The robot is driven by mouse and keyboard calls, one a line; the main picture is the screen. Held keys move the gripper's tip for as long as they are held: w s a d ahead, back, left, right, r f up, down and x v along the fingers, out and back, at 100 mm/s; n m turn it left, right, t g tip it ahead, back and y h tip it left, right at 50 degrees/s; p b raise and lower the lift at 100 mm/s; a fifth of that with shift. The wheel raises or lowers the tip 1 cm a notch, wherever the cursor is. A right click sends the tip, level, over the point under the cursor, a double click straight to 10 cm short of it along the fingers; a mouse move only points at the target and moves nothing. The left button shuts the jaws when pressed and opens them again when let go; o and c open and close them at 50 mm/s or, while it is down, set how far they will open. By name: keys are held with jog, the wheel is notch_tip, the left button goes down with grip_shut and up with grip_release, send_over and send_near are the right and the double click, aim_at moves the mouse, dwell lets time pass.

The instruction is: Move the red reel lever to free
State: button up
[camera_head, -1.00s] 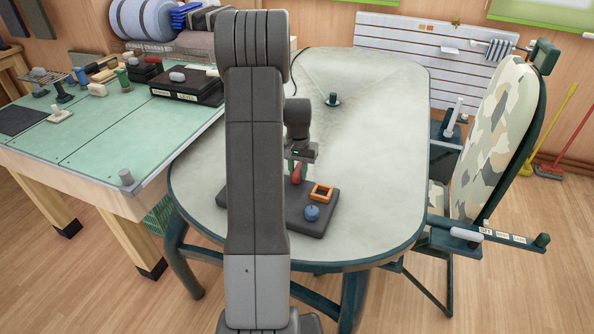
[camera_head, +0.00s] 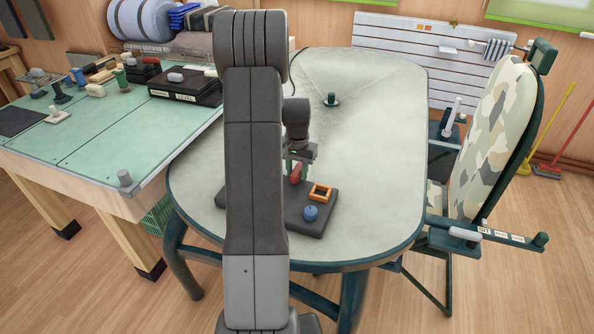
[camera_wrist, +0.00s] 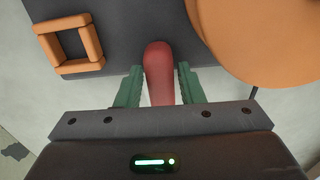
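The red lever (camera_head: 295,173) stands on a dark board (camera_head: 319,222) on the pale table. In the wrist view the red lever (camera_wrist: 159,75) lies between the two green fingers of my gripper (camera_wrist: 160,82). A narrow gap shows on each side of the lever, so the gripper looks open around it. In the head view my gripper (camera_head: 298,172) is lowered over the lever, and my arm hides the board's left part. A large orange disc (camera_wrist: 262,38) is close on the lever's right in the wrist view. The lever's base and any position marks are not visible.
An orange square frame (camera_head: 320,193) and a blue knob (camera_head: 310,213) sit on the board, right of the lever. A small green-topped piece (camera_head: 331,99) stands farther back on the table. The table's right side is clear. A camouflage-covered chair (camera_head: 497,130) stands beyond its right edge.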

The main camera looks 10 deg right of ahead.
aim_at(297, 169)
notch_tip(297, 169, up, 14)
jog(key=shift+p, duration=0.3)
jog(key=shift+f, duration=0.15)
notch_tip(297, 169, down, 14)
jog(key=shift+r+b, duration=0.1)
jog(key=shift+b, duration=0.2)
dwell(0.4)
dwell(0.4)
